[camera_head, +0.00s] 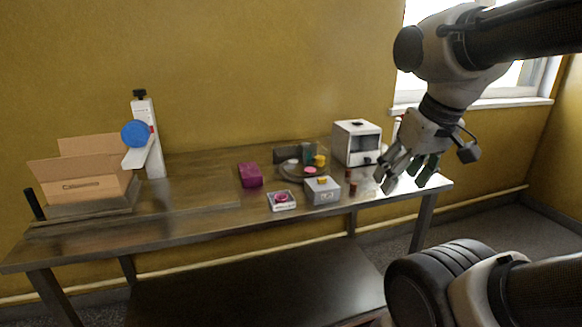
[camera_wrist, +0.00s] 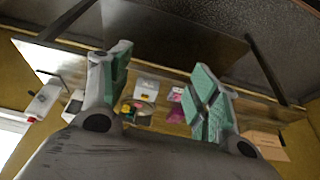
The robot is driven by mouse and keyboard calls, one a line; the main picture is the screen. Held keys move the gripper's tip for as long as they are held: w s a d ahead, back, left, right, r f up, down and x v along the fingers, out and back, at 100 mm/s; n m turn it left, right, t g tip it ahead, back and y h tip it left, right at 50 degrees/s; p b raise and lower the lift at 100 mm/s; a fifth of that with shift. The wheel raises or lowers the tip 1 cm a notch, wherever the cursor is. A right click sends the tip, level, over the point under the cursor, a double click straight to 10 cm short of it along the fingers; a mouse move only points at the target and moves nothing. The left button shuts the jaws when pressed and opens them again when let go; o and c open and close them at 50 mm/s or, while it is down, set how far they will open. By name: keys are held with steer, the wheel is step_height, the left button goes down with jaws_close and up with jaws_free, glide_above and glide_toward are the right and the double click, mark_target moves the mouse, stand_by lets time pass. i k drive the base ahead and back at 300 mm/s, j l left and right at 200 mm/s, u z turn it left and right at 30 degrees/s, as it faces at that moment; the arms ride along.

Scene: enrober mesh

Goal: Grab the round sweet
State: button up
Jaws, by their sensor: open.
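A small white box (camera_head: 282,206) in front carries a round magenta piece (camera_head: 281,198). My gripper (camera_head: 405,186) is open and empty, over the table's right end, right of the plate. In the wrist view, the plate (camera_wrist: 149,103) and boxes show beyond the spread fingers (camera_wrist: 160,62).
A grey box (camera_head: 322,196) stands right of the white box. A magenta box (camera_head: 250,175) is left of the plate. A white machine (camera_head: 356,142) stands behind, and small brown jars (camera_head: 352,189) stand nearby. A cardboard box (camera_head: 84,184) and white stand (camera_head: 146,130) are at left.

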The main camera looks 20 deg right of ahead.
mark_target(354, 186)
steer(key=i+l, duration=0.1)
steer(key=l, duration=0.25)
steer(key=i+l, duration=0.15)
steer(key=l, duration=0.15)
steer(key=i+l, duration=0.1)
steer(key=l, duration=0.25)
steer(key=i+l, duration=0.1)
steer(key=l, duration=0.2)
